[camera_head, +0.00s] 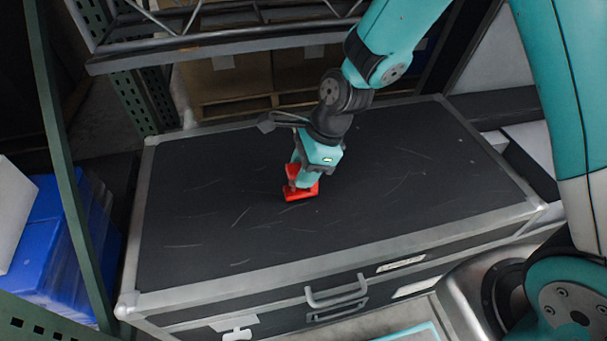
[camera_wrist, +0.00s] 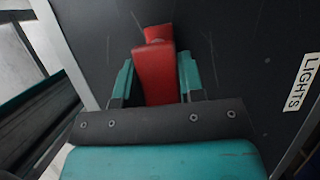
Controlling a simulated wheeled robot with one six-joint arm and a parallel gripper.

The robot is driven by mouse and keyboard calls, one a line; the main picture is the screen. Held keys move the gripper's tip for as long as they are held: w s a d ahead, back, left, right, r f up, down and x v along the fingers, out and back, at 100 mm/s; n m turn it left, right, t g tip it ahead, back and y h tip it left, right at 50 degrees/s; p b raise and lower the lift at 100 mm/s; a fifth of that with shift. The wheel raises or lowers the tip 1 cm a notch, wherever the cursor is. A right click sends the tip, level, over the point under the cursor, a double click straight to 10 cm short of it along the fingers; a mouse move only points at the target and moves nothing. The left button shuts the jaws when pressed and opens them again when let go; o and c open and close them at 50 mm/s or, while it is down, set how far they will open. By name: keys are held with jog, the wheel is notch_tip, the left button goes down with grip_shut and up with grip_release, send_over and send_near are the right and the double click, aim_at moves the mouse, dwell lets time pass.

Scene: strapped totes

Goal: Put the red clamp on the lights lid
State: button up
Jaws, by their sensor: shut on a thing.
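The red clamp (camera_head: 300,190) is at my gripper's fingertips, low over or touching the black lid (camera_head: 220,225) of a large metal-edged case. I cannot tell whether the clamp touches the lid. In the wrist view, the clamp (camera_wrist: 155,72) lies between the two teal fingers of my gripper (camera_wrist: 157,78), which is shut on it. The lid (camera_wrist: 240,50) shows behind it with a white label reading LIGHTS (camera_wrist: 302,82) at the right. In the head view, my gripper (camera_head: 302,180) points down near the middle of the lid and hides part of the clamp.
The rest of the lid is bare apart from scratches. Green rack posts (camera_head: 62,160) and blue bins (camera_head: 55,245) stand at the left. A metal rack beam (camera_head: 220,40) crosses behind the case, with cardboard boxes (camera_head: 230,80) below it. A handle (camera_head: 336,292) is on the case front.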

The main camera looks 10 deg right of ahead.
jog(key=shift+f, duration=0.5)
jog(key=shift+f, duration=0.15)
jog(key=o, duration=1.1)
jog(key=p+v, duration=0.3)
jog(key=v, duration=0.9)
jog(key=s+r+n, duration=0.6)
jog(key=s+n, duration=0.3)
jog(key=n, duration=0.3)
jog(key=s+r+n, duration=0.6)
jog(key=s+n, duration=0.3)
jog(key=n, duration=0.4)
jog(key=shift+r, duration=0.4)
